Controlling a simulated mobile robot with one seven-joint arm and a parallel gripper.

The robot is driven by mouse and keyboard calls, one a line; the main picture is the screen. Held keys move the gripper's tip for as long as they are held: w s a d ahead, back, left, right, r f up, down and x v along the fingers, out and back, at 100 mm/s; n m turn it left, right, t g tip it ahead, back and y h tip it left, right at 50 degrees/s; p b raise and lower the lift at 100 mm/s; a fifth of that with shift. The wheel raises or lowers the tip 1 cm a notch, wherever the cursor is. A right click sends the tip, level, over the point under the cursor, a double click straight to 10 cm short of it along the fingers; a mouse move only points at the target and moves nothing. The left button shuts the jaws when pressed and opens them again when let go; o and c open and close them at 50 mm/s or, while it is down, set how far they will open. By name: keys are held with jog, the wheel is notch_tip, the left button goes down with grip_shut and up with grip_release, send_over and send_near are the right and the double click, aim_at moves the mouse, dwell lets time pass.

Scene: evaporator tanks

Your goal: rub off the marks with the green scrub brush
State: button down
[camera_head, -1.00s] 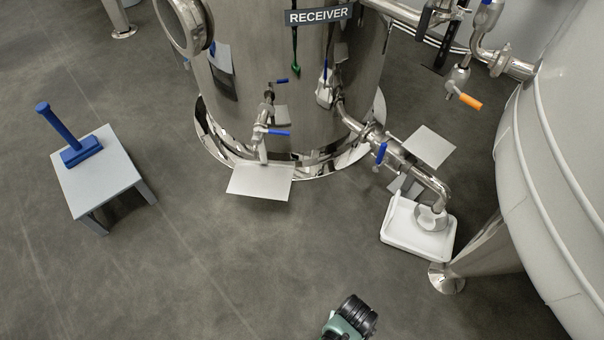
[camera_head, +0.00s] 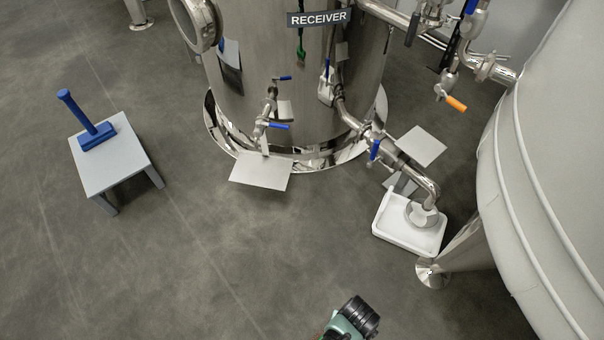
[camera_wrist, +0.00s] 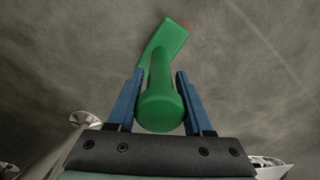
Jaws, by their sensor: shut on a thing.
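The green scrub brush (camera_wrist: 160,105) is in the wrist view, its rounded handle end toward the camera and its green block head (camera_wrist: 168,38) farther off, over the grey floor. My gripper (camera_wrist: 158,80) has its two blue fingers on either side of the handle and is shut on it. A small part of the brush head's far edge looks reddish. In the head view my gripper and the brush are not in view; only a dark and green part of my arm shows at the bottom edge. No marks can be made out clearly in either view.
A steel tank with a RECEIVER sign (camera_head: 320,18) stands at top centre, with valves and pipes. A blue brush (camera_head: 92,125) stands on a grey stool (camera_head: 112,176) at left. A white tray (camera_head: 392,236) lies below a pipe. A pale tank (camera_head: 545,190) fills the right. The middle floor is clear.

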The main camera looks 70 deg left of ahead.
jog(key=shift+r+p, duration=2.1)
jog(key=shift+r, duration=0.3)
